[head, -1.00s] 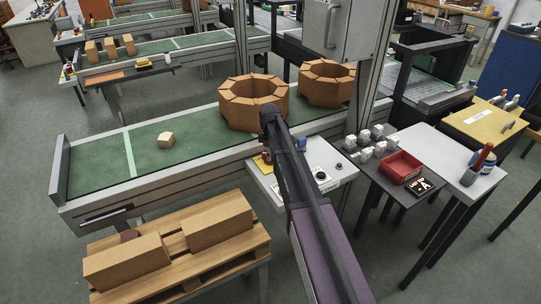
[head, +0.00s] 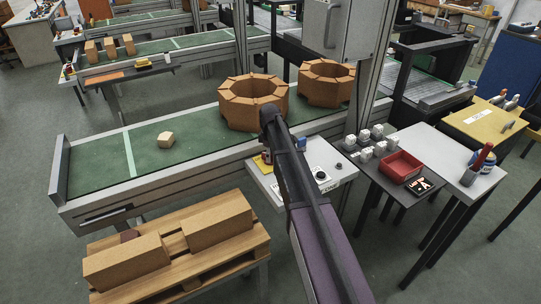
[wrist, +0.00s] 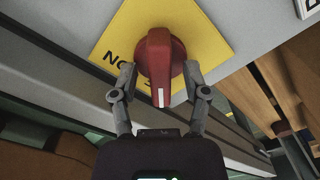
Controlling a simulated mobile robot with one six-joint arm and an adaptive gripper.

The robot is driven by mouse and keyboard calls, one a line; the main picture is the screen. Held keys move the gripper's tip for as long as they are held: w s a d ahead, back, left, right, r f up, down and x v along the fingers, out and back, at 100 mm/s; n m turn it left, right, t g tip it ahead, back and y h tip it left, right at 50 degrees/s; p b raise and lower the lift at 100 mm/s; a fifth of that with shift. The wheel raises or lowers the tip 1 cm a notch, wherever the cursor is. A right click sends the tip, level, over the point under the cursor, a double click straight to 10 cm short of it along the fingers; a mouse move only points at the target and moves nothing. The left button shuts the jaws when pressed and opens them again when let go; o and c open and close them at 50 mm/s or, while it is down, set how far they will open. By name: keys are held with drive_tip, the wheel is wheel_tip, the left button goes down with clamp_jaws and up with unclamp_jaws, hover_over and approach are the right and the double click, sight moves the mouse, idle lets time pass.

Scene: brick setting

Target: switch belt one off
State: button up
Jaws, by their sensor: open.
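In the wrist view a red rotary switch (wrist: 158,57) sits on a yellow plate (wrist: 205,22) with partly hidden dark lettering. A white mark on its handle points toward the bottom of the picture. My gripper (wrist: 160,70) is open, with one finger on each side of the handle; I cannot tell whether they touch it. In the head view the yellow and red of the switch (head: 266,158) show just left of my arm, on a white panel (head: 262,182). My fingers are hidden there. Belt one (head: 95,165) is green and carries a small tan block (head: 166,139).
Two rings of tan bricks (head: 252,112) (head: 326,83) stand on the belt behind my arm. A wooden pallet (head: 205,262) with large bricks is at the front left. A dark table with a red bin (head: 400,167) stands to the right. Black knobs (head: 320,174) are on the panel.

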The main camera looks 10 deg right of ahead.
drive_tip(key=shift+m, duration=0.4)
drive_tip(key=m, duration=0.8)
drive_tip(key=shift+m, duration=0.3)
drive_tip(key=shift+r+p, duration=0.35)
drive_tip(key=shift+p, duration=0.05)
wheel_tip(320, 180, up, 14)
drive_tip(key=p, duration=1.4)
drive_tip(key=s+f+m+b, duration=0.1)
drive_tip(key=s+f+b, duration=0.2)
drive_tip(key=s, duration=1.1)
drive_tip(key=s+f+m+b, duration=0.2)
drive_tip(key=s+f+b, duration=0.2)
drive_tip(key=s, duration=1.1)
drive_tip(key=shift+f+b, duration=0.25)
drive_tip(key=shift+b, duration=0.05)
